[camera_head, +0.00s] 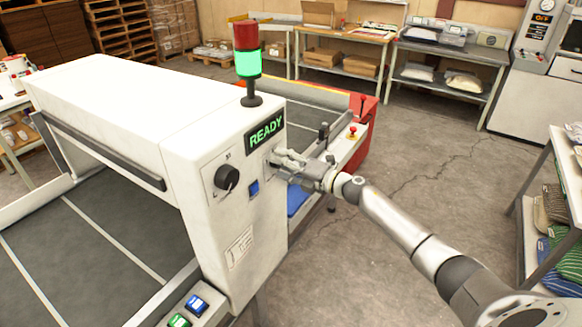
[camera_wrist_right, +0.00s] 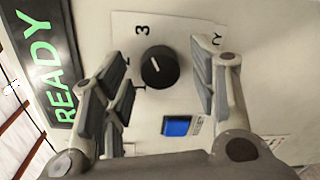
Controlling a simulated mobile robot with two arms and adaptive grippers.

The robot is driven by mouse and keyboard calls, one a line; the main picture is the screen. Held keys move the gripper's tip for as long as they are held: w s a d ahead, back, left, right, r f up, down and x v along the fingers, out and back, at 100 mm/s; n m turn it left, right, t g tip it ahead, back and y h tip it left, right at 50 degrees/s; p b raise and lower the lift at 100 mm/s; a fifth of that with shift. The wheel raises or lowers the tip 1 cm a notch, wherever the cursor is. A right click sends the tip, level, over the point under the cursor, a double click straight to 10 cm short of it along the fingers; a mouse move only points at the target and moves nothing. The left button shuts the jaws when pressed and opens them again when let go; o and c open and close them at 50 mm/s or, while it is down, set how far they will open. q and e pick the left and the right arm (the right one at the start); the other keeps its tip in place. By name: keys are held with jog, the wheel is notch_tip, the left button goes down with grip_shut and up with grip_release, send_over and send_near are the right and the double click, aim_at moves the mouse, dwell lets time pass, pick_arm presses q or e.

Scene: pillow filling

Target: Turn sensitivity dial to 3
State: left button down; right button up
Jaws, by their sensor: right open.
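The sensitivity dial (camera_wrist_right: 160,67) is a round black knob on a pale plate marked 1, 2 and 3, seen in the right wrist view. A small light mark on the knob lies toward its upper left; I cannot tell exactly which number it meets. My right gripper (camera_wrist_right: 158,82) is open, with one finger to each side of the dial in that view; contact is not clear. In the head view my right gripper (camera_head: 277,164) is at the machine's front panel and hides this dial. My left gripper is not in view.
The white machine (camera_head: 120,90) shows a green READY display (camera_head: 265,131) and a lit green lamp (camera_head: 248,65). Another black dial (camera_head: 227,177) and a blue button (camera_head: 254,188) are left of my gripper. Shelves (camera_head: 545,190) stand at right; the floor between is clear.

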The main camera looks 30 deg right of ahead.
jog(key=v, duration=1.2)
dwell(0.4)
